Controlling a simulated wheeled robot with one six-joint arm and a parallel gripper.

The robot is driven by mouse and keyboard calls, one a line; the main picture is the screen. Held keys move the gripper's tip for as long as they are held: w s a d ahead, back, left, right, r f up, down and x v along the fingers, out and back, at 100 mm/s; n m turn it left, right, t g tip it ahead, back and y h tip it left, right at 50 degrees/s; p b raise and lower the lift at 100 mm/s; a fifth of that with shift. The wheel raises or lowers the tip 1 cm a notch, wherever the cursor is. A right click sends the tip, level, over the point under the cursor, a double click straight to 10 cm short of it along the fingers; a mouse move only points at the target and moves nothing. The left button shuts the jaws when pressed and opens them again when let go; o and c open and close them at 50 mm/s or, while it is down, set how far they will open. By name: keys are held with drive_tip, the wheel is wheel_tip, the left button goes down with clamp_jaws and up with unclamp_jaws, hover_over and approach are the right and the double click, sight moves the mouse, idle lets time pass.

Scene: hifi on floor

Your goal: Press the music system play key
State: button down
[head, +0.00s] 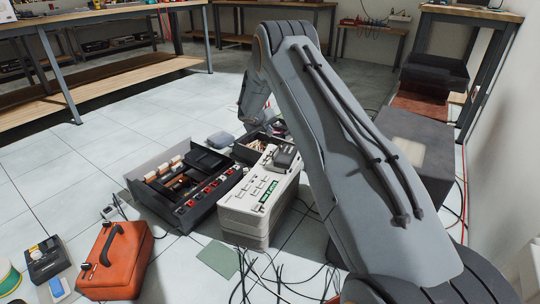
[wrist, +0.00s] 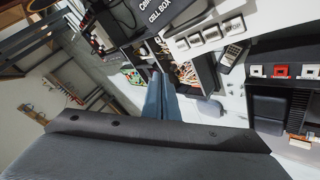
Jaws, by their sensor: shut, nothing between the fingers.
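The music system (head: 262,197) is a cream box on the floor in the middle of the head view, with rows of pale keys and a green strip on top. In the wrist view, part of a cream panel (wrist: 262,12) with large pale keys (wrist: 212,34) shows at the top. One key seems to be lettered STOP; I cannot make out a play key. My gripper (wrist: 158,88) shows in the wrist view as blue-grey fingers, shut and empty, apart from the keys. In the head view, the forearm reaches down behind the music system; the fingertips cannot be made out.
A dark open unit (head: 186,188) with red and white keys stands left of the music system. An orange case (head: 118,262) and a small black device (head: 47,262) lie front left. Loose black cables lie in front. A grey box (head: 420,150) stands right. Open floor lies left.

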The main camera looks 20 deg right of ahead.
sight(269, 155)
drive_tip(key=shift+f+b, duration=1.9)
drive_tip(key=shift+f, duration=2.45)
drive_tip(key=shift+f, duration=0.45)
drive_tip(key=shift+f+b, duration=0.35)
drive_tip(key=shift+b, duration=0.05)
drive_tip(key=shift+r, duration=0.15)
drive_tip(key=shift+r+p, duration=0.4)
drive_tip(key=shift+r, duration=0.25)
drive_tip(key=shift+r+p, duration=1.15)
drive_tip(key=shift+r, duration=1.35)
